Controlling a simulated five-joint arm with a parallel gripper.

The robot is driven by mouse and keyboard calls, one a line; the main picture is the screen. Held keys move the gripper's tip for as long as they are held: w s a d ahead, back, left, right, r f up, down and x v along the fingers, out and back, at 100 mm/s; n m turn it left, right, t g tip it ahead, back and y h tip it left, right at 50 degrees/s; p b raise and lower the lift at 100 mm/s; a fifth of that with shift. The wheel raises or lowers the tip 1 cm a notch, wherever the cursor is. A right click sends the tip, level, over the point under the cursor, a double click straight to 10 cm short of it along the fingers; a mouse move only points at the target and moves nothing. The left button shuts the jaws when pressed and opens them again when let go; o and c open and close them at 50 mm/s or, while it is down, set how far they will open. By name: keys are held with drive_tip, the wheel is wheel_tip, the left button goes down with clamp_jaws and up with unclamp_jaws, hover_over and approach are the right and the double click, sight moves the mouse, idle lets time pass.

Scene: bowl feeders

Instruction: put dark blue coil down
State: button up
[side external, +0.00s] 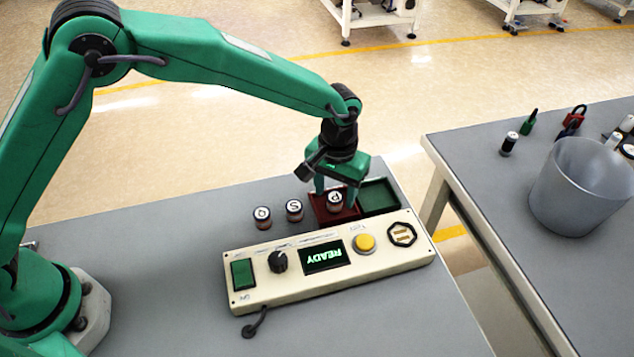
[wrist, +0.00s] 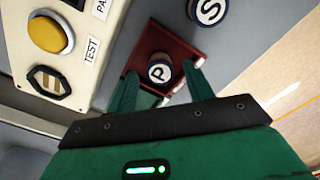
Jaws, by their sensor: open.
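A dark coil with a white top lettered P (side external: 335,204) stands upright in the red tray (side external: 319,208). In the wrist view this coil (wrist: 158,69) looks dark blue, with the red tray (wrist: 180,44) around it. My gripper (side external: 336,190) is over the red tray, its green fingers pointing down on either side of the coil. In the wrist view my gripper (wrist: 160,75) has its fingers apart, with the coil between their tips. I cannot tell whether either finger touches it.
Coils lettered S (side external: 294,209) and Q (side external: 262,217) stand left of the red tray. A green tray (side external: 381,196) adjoins it on the right. A cream control panel (side external: 290,285) reading READY lies in front. A grey bin (side external: 570,190) stands on the other table.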

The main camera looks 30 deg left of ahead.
sight(331, 195)
wheel_tip(331, 195, up, 11)
drive_tip(key=shift+r, duration=0.15)
idle(0.4)
idle(0.5)
drive_tip(key=s+a+r+t, duration=0.1)
drive_tip(key=s+a+r, duration=0.4)
drive_tip(key=a, duration=0.4)
drive_tip(key=s+a+r+t, duration=0.1)
drive_tip(key=s+a+r, duration=0.2)
drive_tip(key=a+r, duration=0.5)
drive_tip(key=s+a+f+t, duration=0.3)
drive_tip(key=s+a, duration=0.9)
drive_tip(key=s, duration=0.3)
drive_tip(key=shift+s+a+t, duration=0.2)
drive_tip(key=shift+a+t, duration=0.05)
drive_tip(key=shift+t, duration=0.05)
